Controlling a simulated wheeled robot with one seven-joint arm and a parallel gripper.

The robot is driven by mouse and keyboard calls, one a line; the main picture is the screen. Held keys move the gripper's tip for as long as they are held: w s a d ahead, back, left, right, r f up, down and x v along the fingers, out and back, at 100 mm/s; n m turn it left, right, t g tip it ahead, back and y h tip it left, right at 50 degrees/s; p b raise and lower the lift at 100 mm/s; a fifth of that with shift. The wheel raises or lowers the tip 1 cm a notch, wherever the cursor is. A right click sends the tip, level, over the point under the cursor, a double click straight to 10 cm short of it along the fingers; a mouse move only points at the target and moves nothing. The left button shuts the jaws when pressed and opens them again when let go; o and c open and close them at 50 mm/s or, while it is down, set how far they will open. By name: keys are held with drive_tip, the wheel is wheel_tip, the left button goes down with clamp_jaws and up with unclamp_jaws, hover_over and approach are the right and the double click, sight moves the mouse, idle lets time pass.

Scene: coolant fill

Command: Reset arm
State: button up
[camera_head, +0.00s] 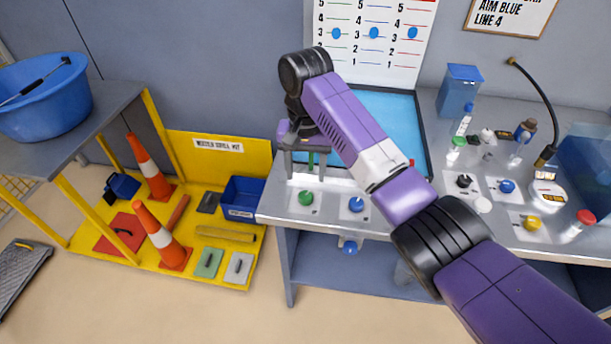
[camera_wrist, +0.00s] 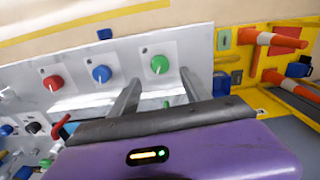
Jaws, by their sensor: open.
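My gripper (camera_head: 306,172) hangs over the left end of the grey workbench (camera_head: 275,205), fingers pointing down and spread apart with nothing gripped. In the wrist view the two fingers (camera_wrist: 158,85) reach toward the bench front. A green knob (camera_head: 306,197) on a white plate lies just in front of the fingertips; it also shows in the wrist view (camera_wrist: 159,64). A blue knob (camera_head: 356,204) sits to its right. A red knob (camera_wrist: 52,83) shows in the wrist view; my arm hides it in the head view. A thin green upright piece (camera_head: 311,160) shows between the fingers; contact cannot be told.
A blue panel (camera_head: 400,120) stands behind my arm. Bottles, knobs and a hose (camera_head: 540,95) crowd the bench's right side. Left are a yellow spill-kit stand (camera_head: 205,262) with orange cones (camera_head: 160,237), and a blue tub (camera_head: 45,100) on a table.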

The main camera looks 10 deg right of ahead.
idle(0.4)
drive_tip(key=w+a+r+n+t+y, duration=0.3)
drive_tip(key=w+a+n+t+y, duration=0.15)
drive_tip(key=w+a+t, duration=0.45)
drive_tip(key=s+d+t+h, duration=0.1)
drive_tip(key=s+d, duration=0.6)
drive_tip(key=s, duration=1.2)
drive_tip(key=s+d+f+m+t+h, duration=0.1)
drive_tip(key=s+d, duration=0.6)
drive_tip(key=s, duration=1.2)
drive_tip(key=s+d+f+t+h, duration=0.1)
drive_tip(key=s+d, duration=0.6)
drive_tip(key=s, duration=1.2)
drive_tip(key=t+h, duration=0.1)
drive_tip(key=t, duration=0.1)
drive_tip(key=shift+d+f+m+t, duration=0.15)
drive_tip(key=shift+m+t, duration=0.2)
drive_tip(key=shift+t, duration=0.05)
drive_tip(key=shift+h, duration=0.25)
